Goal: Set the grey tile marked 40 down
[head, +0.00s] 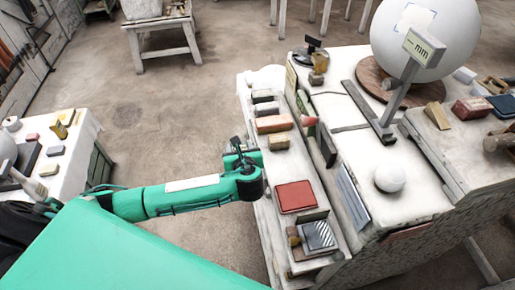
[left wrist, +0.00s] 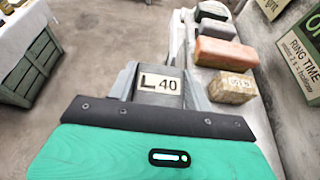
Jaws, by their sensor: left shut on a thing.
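My left gripper (head: 238,150) reaches in from the left, at the near edge of the white bench's lower shelf (head: 268,183). In the left wrist view the gripper (left wrist: 160,82) is shut on the grey tile marked 40 (left wrist: 161,88), whose pale face reads "L 40". The tile sits between the fingers, with the floor behind it, beside the row of blocks on the shelf. In the head view I cannot make out the tile clearly at the gripper. My right gripper is not in view.
On the shelf lie a tan block (left wrist: 232,87), a reddish block (left wrist: 226,53) and dark blocks. Nearer are a red slab (head: 295,196) and a striped block (head: 318,235). A white ball (head: 390,177) and a big sphere (head: 430,30) are on the upper bench.

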